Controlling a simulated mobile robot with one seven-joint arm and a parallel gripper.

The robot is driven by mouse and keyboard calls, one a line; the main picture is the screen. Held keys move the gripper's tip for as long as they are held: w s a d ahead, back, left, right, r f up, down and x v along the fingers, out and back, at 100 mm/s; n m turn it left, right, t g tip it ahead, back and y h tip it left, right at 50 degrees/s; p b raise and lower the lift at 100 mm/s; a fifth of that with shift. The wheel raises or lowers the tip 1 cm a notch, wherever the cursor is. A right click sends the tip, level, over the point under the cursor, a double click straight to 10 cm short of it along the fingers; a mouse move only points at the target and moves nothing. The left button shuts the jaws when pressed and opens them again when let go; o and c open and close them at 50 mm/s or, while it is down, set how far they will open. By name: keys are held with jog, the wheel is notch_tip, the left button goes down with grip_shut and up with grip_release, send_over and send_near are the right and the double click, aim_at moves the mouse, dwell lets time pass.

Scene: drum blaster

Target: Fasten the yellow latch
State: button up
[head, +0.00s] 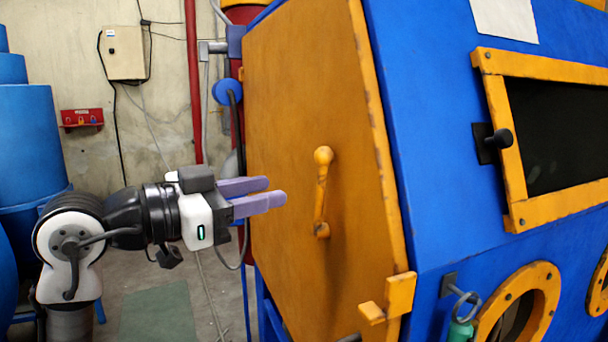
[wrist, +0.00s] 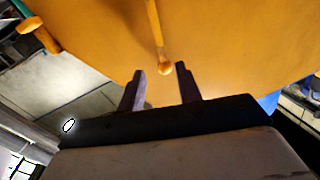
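A yellow-orange door (head: 280,120) fills the side of the blue machine. On it is a yellow bar handle (head: 321,195) with a round knob at its upper end, standing nearly upright. A yellow bracket-like latch piece (head: 398,295) sits at the door's lower right edge. I cannot tell which of the two is the latch meant. My gripper (head: 275,191) has purple fingers and is open and empty, left of the handle and apart from it. In the wrist view, the handle (wrist: 156,35) ends just beyond and between the fingertips (wrist: 161,80). The bracket (wrist: 40,36) shows at upper left.
The blue machine body (head: 430,150) stands right of the door, with a yellow-framed window (head: 493,95) and a round port (head: 543,300). A red pipe (head: 193,80) and hoses are behind my gripper. Blue drums (head: 30,140) stand at far left. Floor (head: 215,285) is open below the arm.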

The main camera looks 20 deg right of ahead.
aim_at(321, 196)
jog(key=p+x, duration=0.1)
jog(key=x, duration=0.7)
jog(key=shift+w+d+p, duration=0.15)
jog(key=shift+d+p, duration=0.05)
jog(key=shift+p, duration=0.2)
grip_shut()
